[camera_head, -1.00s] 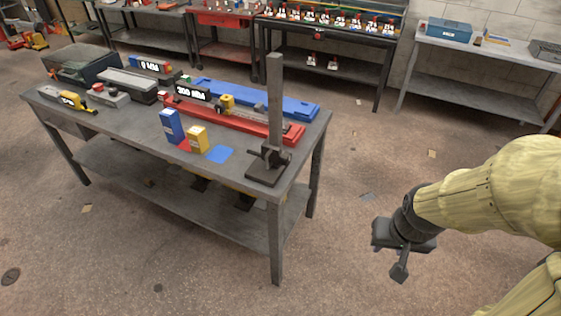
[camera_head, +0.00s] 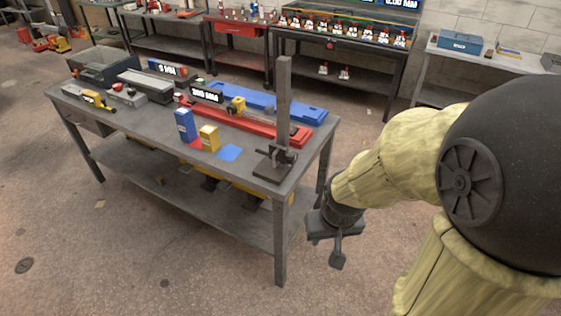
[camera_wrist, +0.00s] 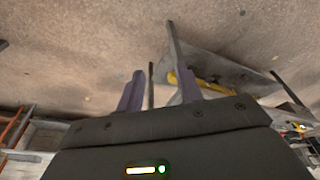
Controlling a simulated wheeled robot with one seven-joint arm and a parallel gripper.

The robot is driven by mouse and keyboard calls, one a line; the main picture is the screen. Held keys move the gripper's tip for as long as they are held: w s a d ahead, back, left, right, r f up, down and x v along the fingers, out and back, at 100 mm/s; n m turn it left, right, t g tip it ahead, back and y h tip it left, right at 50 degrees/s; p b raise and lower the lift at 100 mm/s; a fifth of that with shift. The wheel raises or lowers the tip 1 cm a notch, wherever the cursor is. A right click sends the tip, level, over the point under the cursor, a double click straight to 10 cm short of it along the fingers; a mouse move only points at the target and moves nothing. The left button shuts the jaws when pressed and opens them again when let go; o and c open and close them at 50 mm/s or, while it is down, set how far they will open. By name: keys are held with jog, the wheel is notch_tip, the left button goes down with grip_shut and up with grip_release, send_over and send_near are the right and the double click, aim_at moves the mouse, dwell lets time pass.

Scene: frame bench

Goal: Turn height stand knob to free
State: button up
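The height stand (camera_head: 284,100) is a tall dark post on a flat base at the near right corner of the grey workbench (camera_head: 130,128). A small dark clamp with a knob (camera_head: 289,156) sits low on the post; its exact setting is too small to tell. My gripper (camera_head: 338,258) hangs to the right of the bench's near right leg, below the bench top and apart from the stand. In the wrist view my gripper's two fingers (camera_wrist: 160,90) stand apart with nothing between them. The knob cannot be made out in the wrist view.
A blue box (camera_head: 186,125), a yellow box (camera_head: 209,138) and a blue pad (camera_head: 229,153) lie left of the stand. A red rail (camera_head: 255,128) and a blue rail (camera_head: 270,103) lie behind. The floor before the bench is clear.

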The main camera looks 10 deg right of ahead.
jog(key=shift+a, duration=0.15)
jog(key=o, duration=0.6)
jog(key=w+d+t+b, duration=0.1)
jog(key=w+d, duration=0.1)
jog(key=w, duration=0.3)
jog(key=w+d+f+t+b, duration=0.1)
jog(key=w+d+t+b, duration=0.1)
jog(key=w, duration=0.4)
jog(key=w+d+t+b, duration=0.1)
jog(key=w+d+t, duration=0.1)
jog(key=w, duration=0.4)
jog(key=shift+w+f+h+b, duration=0.2)
jog(key=shift+f+h+b, duration=0.1)
jog(key=shift+f+b, duration=0.1)
jog(key=shift+o, duration=0.2)
jog(key=w+d+f+n+t+y+b, duration=0.1)
jog(key=w+d+n+t+y+b, duration=0.3)
jog(key=w, duration=1)
jog(key=d+f+n+y+b, duration=0.2)
jog(key=f+y+b, duration=0.1)
jog(key=f+y, duration=0.1)
jog(key=s+d+f+n+g+y+b, duration=0.1)
jog(key=d+f+n+y+b, duration=0.1)
jog(key=f+y+b, duration=0.2)
jog(key=f+y, duration=0.1)
jog(key=y, duration=0.2)
jog(key=shift+s+d+f+n, duration=0.25)
jog(key=shift+s+d+n, duration=0.05)
jog(key=shift+d, duration=0.1)
jog(key=shift+a, duration=0.1)
